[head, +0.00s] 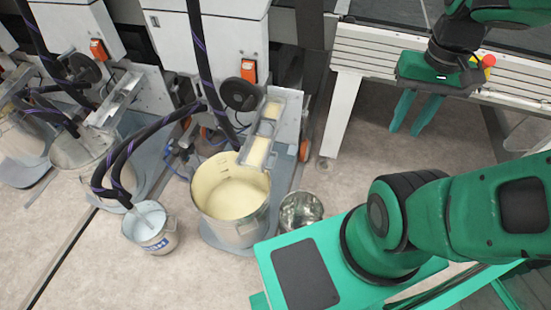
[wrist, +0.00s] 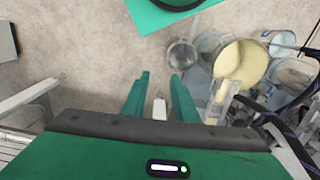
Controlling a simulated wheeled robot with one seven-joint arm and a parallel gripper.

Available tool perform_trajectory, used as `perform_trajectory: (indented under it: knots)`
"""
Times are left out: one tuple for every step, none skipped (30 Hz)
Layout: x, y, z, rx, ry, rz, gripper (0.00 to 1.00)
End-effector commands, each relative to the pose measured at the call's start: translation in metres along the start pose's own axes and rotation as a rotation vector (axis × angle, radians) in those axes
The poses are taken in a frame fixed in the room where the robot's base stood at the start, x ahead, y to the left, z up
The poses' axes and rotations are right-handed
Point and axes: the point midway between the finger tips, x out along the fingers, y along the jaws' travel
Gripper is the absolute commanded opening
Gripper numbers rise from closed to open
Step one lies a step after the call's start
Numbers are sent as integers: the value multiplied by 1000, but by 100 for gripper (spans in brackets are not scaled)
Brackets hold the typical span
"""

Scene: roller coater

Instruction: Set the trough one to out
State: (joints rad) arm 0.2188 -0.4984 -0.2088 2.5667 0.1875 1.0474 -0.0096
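A narrow trough (head: 262,132) holding cream paint sticks out from the near white machine, above the rim of a large bucket of cream paint (head: 232,195). It also shows at the right of the wrist view (wrist: 222,100). A similar trough (head: 113,97) is on the machine further left. No label shows which is trough one. My gripper (head: 415,112) hangs at the upper right in front of a slatted white frame, well away from both troughs. Its two green fingers are apart and nothing appears held. A white part (wrist: 160,108) shows between them in the wrist view, apparently further below.
A pale blue paint pail (head: 150,230) and a metal pot (head: 300,211) stand by the large bucket. Dark hoses (head: 125,165) run down to the pail. A white leg (head: 341,115) stands between my gripper and the near machine.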

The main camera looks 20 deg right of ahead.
Motion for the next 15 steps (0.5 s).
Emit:
perform_trajectory:
  knots:
    - [3,-3,-7,-2,-1,9,26]
    - [5,-7,-12,-3,0,16,26]
    - [8,-13,-20,-6,3,25,26]
    - [11,-17,-27,-7,6,31,26]
    - [15,-21,-35,-9,10,38,26]
    - [20,-26,-46,-9,15,46,26]
    - [25,-31,-55,-11,19,52,26]
    - [30,-36,-64,-11,24,58,26]
    - [37,-43,-75,-15,30,63,26]
    - [43,-49,-83,-16,33,66,26]
    - [50,-55,-91,-19,38,68,26]
    - [58,-63,-101,-21,43,70,26]
    - [65,-70,-108,-23,47,70,26]
    - [72,-76,-115,-25,50,70,26]
    - [83,-86,-124,-29,54,67,26]
